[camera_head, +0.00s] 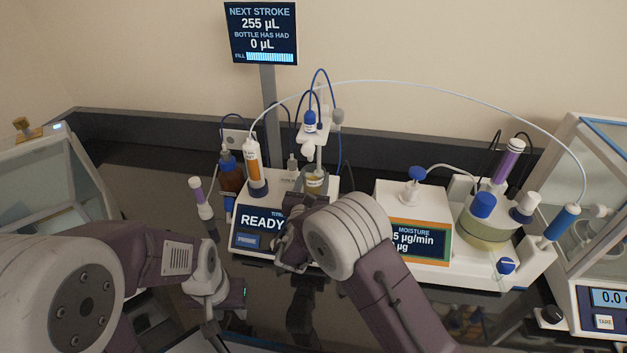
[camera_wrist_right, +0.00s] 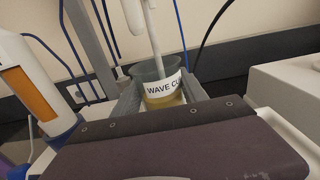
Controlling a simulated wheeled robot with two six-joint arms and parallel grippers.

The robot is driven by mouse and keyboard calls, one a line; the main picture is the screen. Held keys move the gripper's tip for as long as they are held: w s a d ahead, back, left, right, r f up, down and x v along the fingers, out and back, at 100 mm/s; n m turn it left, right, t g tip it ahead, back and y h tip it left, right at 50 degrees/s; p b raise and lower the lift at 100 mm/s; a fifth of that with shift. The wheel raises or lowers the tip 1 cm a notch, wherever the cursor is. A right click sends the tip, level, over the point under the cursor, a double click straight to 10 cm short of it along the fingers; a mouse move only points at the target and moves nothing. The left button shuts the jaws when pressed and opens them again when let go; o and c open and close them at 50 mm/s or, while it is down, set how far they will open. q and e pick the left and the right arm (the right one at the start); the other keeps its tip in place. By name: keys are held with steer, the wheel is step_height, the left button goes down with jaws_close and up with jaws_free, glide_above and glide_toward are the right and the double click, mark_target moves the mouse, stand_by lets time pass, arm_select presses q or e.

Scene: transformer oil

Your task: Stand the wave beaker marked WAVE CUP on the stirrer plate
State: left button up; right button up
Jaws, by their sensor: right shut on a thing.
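The wave beaker (camera_head: 315,182), clear with amber liquid, is near the top of the titrator in the head view. In the right wrist view the beaker (camera_wrist_right: 158,88) looks upright and its white label begins "WAVE CU". My right gripper (camera_wrist_right: 160,95) is shut on it, one grey finger on each side. In the head view my right gripper (camera_head: 303,203) is partly hidden by its own arm. The stirrer plate under the beaker is hidden, so I cannot tell whether they touch. My left gripper (camera_head: 225,312) is low at the left, its jaws unclear.
A white stirring rod (camera_wrist_right: 152,35) hangs down into the beaker's mouth. The titrator (camera_head: 262,228) reads READY and carries an orange burette (camera_head: 252,165). A brown bottle (camera_head: 231,178) stands left of it. A moisture unit (camera_head: 415,235) stands to the right.

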arm_select(q)
steer(key=shift+f+b, duration=0.5)
steer(key=shift+f, duration=0.05)
arm_select(e)
steer(key=shift+f, duration=0.5)
steer(key=o, duration=1.9)
arm_select(q)
steer(key=shift+f+b, duration=0.85)
steer(key=shift+f, duration=0.05)
arm_select(e)
steer(key=s, duration=0.2)
steer(key=s+a, duration=0.1)
steer(key=s, duration=0.5)
steer(key=shift+a, duration=0.4)
steer(key=shift+s, duration=0.5)
